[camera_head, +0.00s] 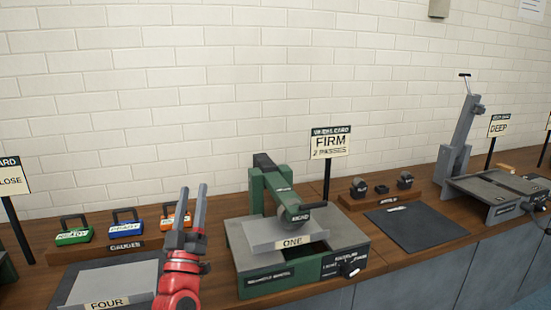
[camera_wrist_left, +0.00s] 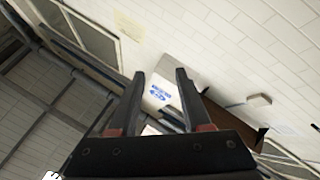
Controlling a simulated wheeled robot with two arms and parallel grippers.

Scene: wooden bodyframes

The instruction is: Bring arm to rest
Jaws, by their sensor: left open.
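My left gripper (camera_head: 190,210) is raised above the wooden bench in the head view, on a red wrist, with its fingers pointing up. Its two dark fingers are apart with nothing between them. The left wrist view also shows the open fingers (camera_wrist_left: 158,100), with wall, window frames and a white box with a blue mark (camera_wrist_left: 160,92) far behind them. The gripper stands between the plate labelled FOUR (camera_head: 110,290) and the green and grey machine labelled ONE (camera_head: 290,240), in front of the gauges rack. My right gripper is not in view.
Green, blue and orange gauges (camera_head: 126,228) stand on a rack at the left. A FIRM card (camera_head: 330,143) stands behind the machine. A dark mat (camera_head: 415,228) lies right of it, near a small rack (camera_head: 380,198). A grey machine (camera_head: 458,140) stands at the far right.

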